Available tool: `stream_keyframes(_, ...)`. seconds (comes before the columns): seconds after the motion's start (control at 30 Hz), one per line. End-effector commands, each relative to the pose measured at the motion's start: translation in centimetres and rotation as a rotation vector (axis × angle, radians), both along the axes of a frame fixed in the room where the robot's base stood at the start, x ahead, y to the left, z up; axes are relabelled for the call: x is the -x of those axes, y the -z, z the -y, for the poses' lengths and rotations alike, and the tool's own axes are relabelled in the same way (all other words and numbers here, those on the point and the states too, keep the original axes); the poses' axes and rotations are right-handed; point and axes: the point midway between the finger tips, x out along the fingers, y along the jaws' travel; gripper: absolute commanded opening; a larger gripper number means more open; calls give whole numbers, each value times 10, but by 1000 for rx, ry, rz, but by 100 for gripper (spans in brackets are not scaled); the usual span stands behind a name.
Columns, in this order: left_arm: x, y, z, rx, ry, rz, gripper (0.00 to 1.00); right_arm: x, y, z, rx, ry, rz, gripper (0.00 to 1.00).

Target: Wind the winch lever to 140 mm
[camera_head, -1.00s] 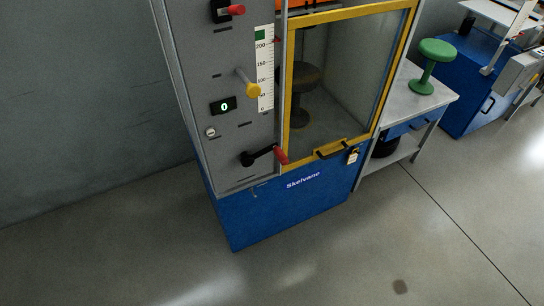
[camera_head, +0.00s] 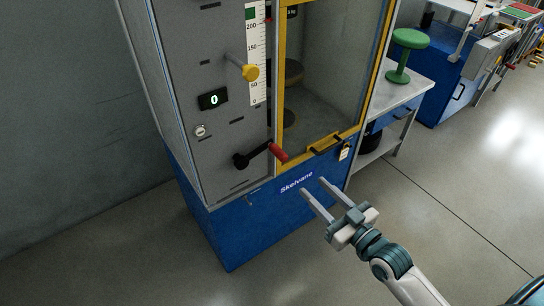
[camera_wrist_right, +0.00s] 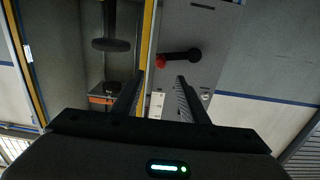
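The winch lever (camera_head: 258,155) is a black crank with a red grip (camera_head: 278,152) low on the grey panel of the Skelvane machine. Its grip points right. The lever also shows in the right wrist view (camera_wrist_right: 181,57), red end at left. A vertical scale (camera_head: 257,60) has a green mark at its top, and the display (camera_head: 213,99) reads 0. My right gripper (camera_head: 313,187) is open and empty, in front of the machine, below and right of the lever and apart from it. In the wrist view its fingers (camera_wrist_right: 160,77) point toward the panel. My left gripper is not in view.
The floor in front is clear.

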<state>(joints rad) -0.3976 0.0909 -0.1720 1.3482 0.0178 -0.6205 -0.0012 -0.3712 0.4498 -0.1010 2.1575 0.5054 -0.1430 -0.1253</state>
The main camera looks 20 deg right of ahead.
Motion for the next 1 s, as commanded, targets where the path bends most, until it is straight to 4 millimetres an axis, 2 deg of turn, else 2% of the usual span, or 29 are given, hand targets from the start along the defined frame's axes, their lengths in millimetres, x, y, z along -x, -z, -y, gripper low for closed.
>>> stream_keyframes(0.1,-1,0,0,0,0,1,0,1,-7,-2,-5,-7,13,40)
stream_keyframes(0.57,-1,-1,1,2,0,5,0,-4,-7,-3,-4,-5,12,40)
stream_keyframes(0.77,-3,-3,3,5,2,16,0,-20,-7,-9,-4,-5,12,40)
stream_keyframes(1.0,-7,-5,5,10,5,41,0,-53,-8,-22,-4,-6,12,40)
